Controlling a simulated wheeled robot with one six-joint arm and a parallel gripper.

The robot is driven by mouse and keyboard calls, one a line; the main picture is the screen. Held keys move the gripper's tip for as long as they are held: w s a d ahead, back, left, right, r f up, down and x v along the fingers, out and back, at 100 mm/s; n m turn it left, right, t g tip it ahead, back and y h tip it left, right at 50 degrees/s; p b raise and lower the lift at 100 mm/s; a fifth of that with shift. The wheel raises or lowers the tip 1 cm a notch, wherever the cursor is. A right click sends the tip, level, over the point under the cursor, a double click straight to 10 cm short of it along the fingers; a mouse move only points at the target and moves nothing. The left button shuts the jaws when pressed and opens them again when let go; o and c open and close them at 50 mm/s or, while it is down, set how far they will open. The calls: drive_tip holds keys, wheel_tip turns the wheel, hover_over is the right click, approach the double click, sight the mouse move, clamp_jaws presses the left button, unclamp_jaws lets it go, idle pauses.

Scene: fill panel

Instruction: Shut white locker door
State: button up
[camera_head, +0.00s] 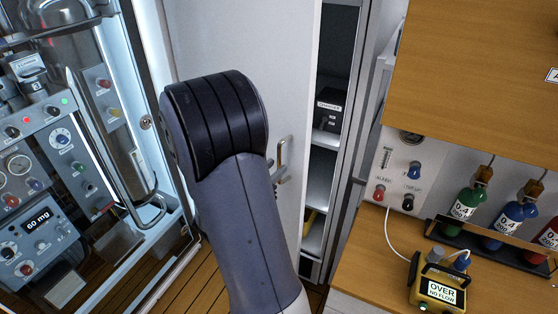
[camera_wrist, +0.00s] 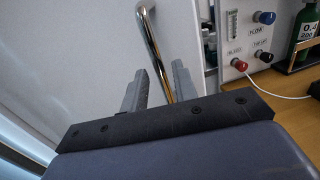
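The white locker door (camera_head: 235,45) stands partly open, with a gap along its right edge showing the locker's inside. Its metal bar handle (camera_head: 283,152) is just right of my arm, and it also shows in the wrist view (camera_wrist: 157,45). My gripper (camera_wrist: 159,72) is open, its two grey fingers apart. The handle's lower part shows in the gap between the fingers; I cannot tell whether it lies between them or just beyond. In the head view my arm hides most of the gripper and part of the door.
Shelves (camera_head: 318,185) in the locker hold a dark box (camera_head: 328,108). At right are a wooden counter (camera_head: 370,270), a yellow meter (camera_head: 438,287), a gauge panel (camera_head: 398,165) and bottles (camera_head: 465,208). A glass-fronted equipment cabinet (camera_head: 60,150) stands at left. Wooden floor shows below.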

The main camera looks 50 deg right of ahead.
sight(280, 164)
drive_tip(key=shift+w+d, duration=0.2)
drive_tip(key=shift+d, duration=1.35)
drive_tip(key=shift+c, duration=0.2)
clamp_jaws()
